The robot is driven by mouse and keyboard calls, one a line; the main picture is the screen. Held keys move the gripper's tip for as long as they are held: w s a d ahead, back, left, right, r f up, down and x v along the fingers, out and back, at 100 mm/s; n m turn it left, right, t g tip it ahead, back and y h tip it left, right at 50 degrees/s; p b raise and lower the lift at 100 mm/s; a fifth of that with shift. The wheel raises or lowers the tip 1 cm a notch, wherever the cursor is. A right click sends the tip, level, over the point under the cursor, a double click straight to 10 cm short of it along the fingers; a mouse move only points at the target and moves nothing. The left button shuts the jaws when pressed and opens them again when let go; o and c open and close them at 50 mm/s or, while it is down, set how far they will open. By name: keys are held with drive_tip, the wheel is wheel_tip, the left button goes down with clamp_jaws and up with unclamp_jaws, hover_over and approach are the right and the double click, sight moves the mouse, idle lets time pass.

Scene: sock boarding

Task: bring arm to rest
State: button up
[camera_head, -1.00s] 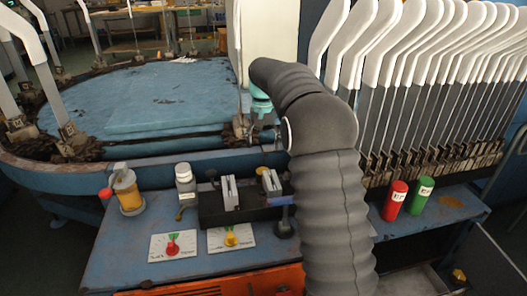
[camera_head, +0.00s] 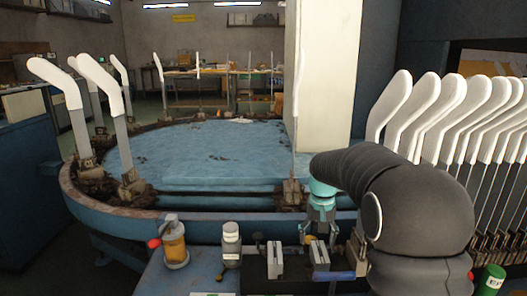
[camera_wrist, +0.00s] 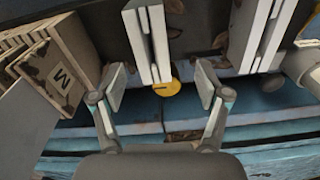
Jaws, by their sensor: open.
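My gripper (camera_head: 320,240) hangs from its teal wrist part, pointing down, just behind or above the black block with grey clamp plates (camera_head: 275,260). In the wrist view my gripper (camera_wrist: 160,100) has its two fingers spread wide apart. Nothing is held between them. A yellow round knob (camera_wrist: 166,88) and a pair of white plates (camera_wrist: 150,40) show in the gap beyond the fingers. My dark, ribbed arm bends over on the right of the head view and hides part of the bench.
White sock forms (camera_head: 425,100) stand in a row at right. A round blue table (camera_head: 220,150) with more forms on its rim lies behind. An amber jar (camera_head: 174,245), a grey bottle (camera_head: 231,245) and a green cylinder (camera_head: 490,280) stand on the bench.

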drive_tip(key=s+r+t, duration=0.2)
drive_tip(key=s+r, duration=0.1)
drive_tip(key=s, duration=1.3)
drive_tip(key=s+r+n+t, duration=0.1)
drive_tip(key=s+r+t, duration=0.2)
drive_tip(key=s, duration=1.3)
drive_tip(key=shift+s+r, duration=0.35)
drive_tip(key=shift+r, duration=0.15)
